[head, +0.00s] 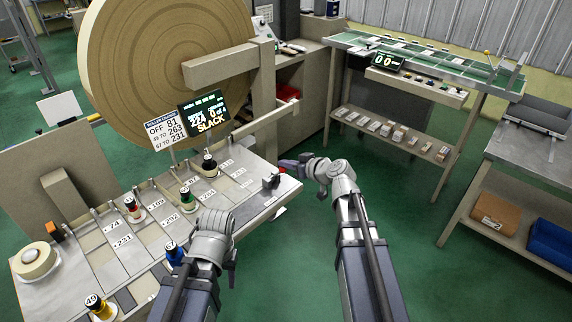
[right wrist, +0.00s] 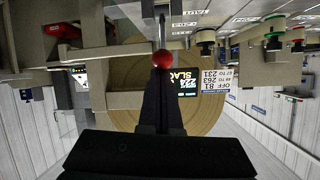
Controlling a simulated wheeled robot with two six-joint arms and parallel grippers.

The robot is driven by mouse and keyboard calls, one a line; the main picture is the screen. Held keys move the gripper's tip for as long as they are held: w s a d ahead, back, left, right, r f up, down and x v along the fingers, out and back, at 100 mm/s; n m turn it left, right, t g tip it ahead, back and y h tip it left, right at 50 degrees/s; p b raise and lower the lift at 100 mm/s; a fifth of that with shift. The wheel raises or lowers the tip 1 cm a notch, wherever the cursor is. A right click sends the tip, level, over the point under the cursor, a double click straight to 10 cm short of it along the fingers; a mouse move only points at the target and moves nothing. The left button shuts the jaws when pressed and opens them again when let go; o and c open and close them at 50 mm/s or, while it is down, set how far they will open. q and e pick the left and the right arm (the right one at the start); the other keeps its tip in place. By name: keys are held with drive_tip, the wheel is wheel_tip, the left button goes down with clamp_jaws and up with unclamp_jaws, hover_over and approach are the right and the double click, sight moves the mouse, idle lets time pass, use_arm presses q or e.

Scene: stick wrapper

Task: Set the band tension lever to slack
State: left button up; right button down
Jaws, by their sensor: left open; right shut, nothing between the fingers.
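The band tension lever shows as a red ball knob (right wrist: 163,58) in the right wrist view, at the tip of my right gripper (right wrist: 163,88). In the head view a dark lever mount (head: 271,182) sits at the right end of the slotted bench, and my right gripper (head: 284,165) is beside it. My right gripper is shut with nothing held; whether it touches the knob I cannot tell. A dark display (head: 205,113) above the bench reads SLACK in yellow. My left gripper (head: 232,262) is open and empty over the bench's front edge; its fingertips are partly hidden.
The bench (head: 122,262) carries several coloured spools and numbered labels. A white sign (head: 166,131) stands beside the display, before a large tan disc (head: 150,60). A green-topped conveyor table (head: 430,62) and a grey table (head: 535,150) stand right. Green floor between is clear.

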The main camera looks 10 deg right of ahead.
drive_tip(key=shift+s+f, duration=0.2)
drive_tip(key=shift+s, duration=0.05)
drive_tip(key=w+r+p, duration=0.1)
drive_tip(key=r+p, duration=0.1)
drive_tip(key=w+r+p, duration=0.1)
drive_tip(key=r+p, duration=0.1)
drive_tip(key=shift+w+a, duration=0.15)
drive_tip(key=shift+a, duration=0.05)
drive_tip(key=f+p+v, duration=0.1)
drive_tip(key=f+v, duration=0.1)
drive_tip(key=v, duration=0.7)
drive_tip(key=shift+s+d, duration=0.4)
drive_tip(key=shift+s, duration=0.15)
